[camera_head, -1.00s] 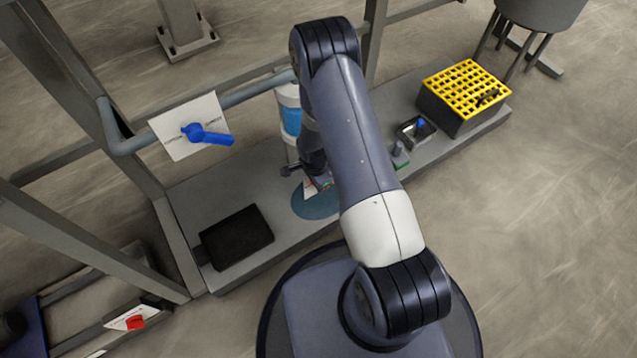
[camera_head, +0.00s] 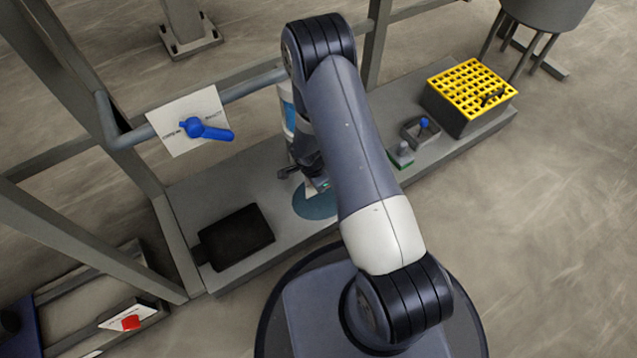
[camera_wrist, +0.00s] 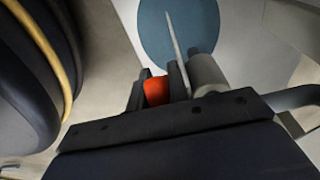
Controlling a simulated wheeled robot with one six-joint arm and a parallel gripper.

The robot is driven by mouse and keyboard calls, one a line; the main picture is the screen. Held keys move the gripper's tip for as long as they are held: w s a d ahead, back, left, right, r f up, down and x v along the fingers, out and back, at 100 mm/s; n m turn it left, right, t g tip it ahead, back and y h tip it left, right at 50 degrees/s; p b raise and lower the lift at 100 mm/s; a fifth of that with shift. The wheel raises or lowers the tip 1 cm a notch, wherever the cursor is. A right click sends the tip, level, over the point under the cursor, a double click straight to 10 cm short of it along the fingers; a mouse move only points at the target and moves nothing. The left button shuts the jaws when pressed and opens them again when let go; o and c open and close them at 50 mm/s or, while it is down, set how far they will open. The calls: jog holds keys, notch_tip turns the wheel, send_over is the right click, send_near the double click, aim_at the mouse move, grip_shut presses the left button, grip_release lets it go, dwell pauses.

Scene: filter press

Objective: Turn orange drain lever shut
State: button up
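In the wrist view the orange drain lever (camera_wrist: 157,91) shows as a short orange block between the two dark fingers of my gripper (camera_wrist: 158,88). The fingers are close together, and the orange part fills the gap, so the gripper looks shut on it. The rest of the lever is hidden behind the gripper body. A grey cylinder (camera_wrist: 206,74) and a thin pale rod stand just right of the fingers. In the head view my gripper (camera_head: 315,185) is mostly hidden by my arm, low over the bench beside a blue round patch (camera_head: 315,204); the orange lever cannot be made out there.
A blue lever (camera_head: 205,130) on a white plate sits on the pipe at left. A black tray (camera_head: 235,238), a small green-based part (camera_head: 401,158) and a yellow-topped crate (camera_head: 470,95) are on the bench (camera_head: 190,200).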

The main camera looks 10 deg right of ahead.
jog(key=o, duration=0.5)
jog(key=shift+c, duration=0.2)
jog(key=r+p, duration=0.1)
jog(key=r, duration=0.2)
jog(key=a+r+p, duration=0.1)
jog(key=r, duration=0.3)
jog(key=r+p, duration=0.1)
jog(key=r, duration=0.2)
jog(key=shift+s+a+r+p, duration=0.25)
jog(key=shift+a+r+p, duration=0.1)
jog(key=shift+a, duration=0.05)
jog(key=shift+f, duration=0.2)
jog(key=f+b, duration=0.1)
jog(key=f, duration=0.2)
jog(key=d+f+b, duration=0.1)
jog(key=f, duration=0.3)
jog(key=f+b, duration=0.2)
jog(key=f, duration=0.1)
jog(key=shift+w+d+f, duration=0.2)
jog(key=shift+w+d, duration=0.05)
jog(key=shift+d, duration=0.1)
jog(key=shift+r+p, duration=0.1)
jog(key=shift+p, duration=0.3)
